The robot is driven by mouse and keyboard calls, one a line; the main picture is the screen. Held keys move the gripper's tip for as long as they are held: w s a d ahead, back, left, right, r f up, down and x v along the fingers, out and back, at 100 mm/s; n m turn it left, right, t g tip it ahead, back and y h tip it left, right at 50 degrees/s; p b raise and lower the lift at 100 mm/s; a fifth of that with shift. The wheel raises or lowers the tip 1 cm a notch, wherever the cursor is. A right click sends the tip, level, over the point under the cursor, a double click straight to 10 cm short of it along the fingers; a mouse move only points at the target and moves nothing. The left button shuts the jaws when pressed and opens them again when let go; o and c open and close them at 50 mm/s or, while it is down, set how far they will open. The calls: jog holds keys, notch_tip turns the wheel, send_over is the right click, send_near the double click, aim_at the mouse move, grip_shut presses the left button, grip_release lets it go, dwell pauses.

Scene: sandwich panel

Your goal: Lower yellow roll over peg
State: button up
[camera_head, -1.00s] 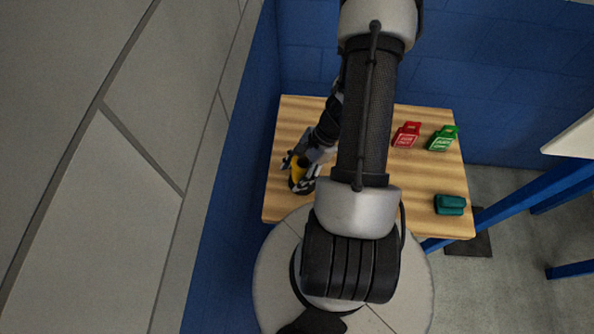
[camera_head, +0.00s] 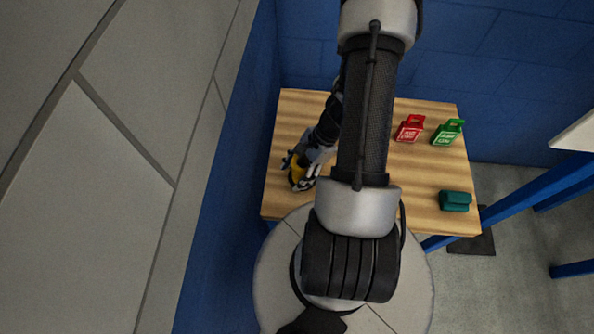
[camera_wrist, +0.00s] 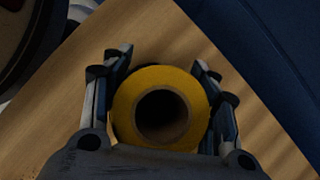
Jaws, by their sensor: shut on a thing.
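The yellow roll (camera_wrist: 126,92) sits between the two fingers of my gripper (camera_wrist: 162,100) in the wrist view. The gripper is shut on it. I look along the roll into its dark, hollow core. In the head view the yellow roll (camera_head: 297,173) shows small near my gripper (camera_head: 302,175), over the left part of the wooden table. I cannot tell the gap between roll and table. The peg is not visible in either view.
The wooden table (camera_head: 420,185) bears a red box (camera_head: 410,129) and a green box (camera_head: 447,132) at the back right. A teal object (camera_head: 455,201) lies at the front right. Blue walls (camera_head: 440,60) stand behind and to the left.

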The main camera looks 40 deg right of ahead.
jog(key=o, duration=1.2)
jog(key=shift+o, duration=0.2)
jog(key=v, duration=1.2)
